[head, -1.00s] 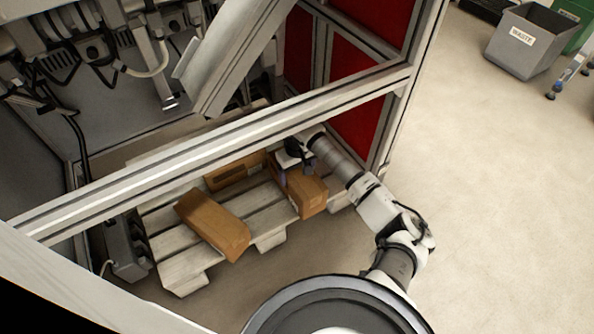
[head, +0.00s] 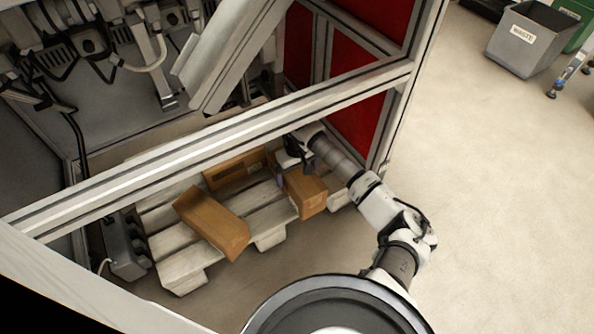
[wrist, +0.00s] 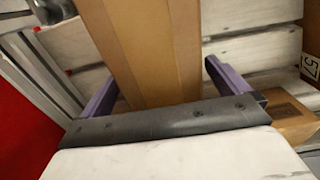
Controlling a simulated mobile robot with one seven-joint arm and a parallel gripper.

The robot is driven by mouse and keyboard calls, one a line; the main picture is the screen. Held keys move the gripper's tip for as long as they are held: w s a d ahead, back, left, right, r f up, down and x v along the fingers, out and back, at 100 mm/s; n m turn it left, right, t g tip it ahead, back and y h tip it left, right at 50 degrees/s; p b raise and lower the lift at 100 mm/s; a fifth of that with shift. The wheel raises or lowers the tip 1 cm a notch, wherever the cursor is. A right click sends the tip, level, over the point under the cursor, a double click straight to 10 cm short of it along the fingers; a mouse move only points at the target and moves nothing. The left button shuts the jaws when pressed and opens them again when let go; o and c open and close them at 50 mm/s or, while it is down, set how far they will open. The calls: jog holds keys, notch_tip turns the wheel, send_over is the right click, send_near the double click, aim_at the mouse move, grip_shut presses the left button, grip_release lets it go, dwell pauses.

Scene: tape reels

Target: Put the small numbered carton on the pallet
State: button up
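The pallet (head: 180,270), made of pale slats, lies inside the metal frame with three brown cartons on it. The smallest-looking carton (head: 306,193) stands at its right, close to my gripper (head: 283,170); no number is readable on it in the head view. In the wrist view a brown carton (wrist: 155,50) lies between the spread purple fingers of my gripper (wrist: 165,85), with a gap at the right finger. Whether the left finger touches is unclear. A number label shows on another carton (wrist: 312,38) at the wrist view's right edge.
A long carton (head: 212,222) lies at the pallet's left and another carton (head: 235,170) at its back. A frame beam (head: 200,148) crosses above the pallet. Red panels (head: 357,135) stand at the right. A grey waste bin (head: 525,42) stands far off on open floor.

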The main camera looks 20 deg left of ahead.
notch_tip(320, 180, up, 8)
jog(key=shift+f+p, duration=0.25)
jog(key=shift+p, duration=1)
jog(key=shift+s, duration=0.1)
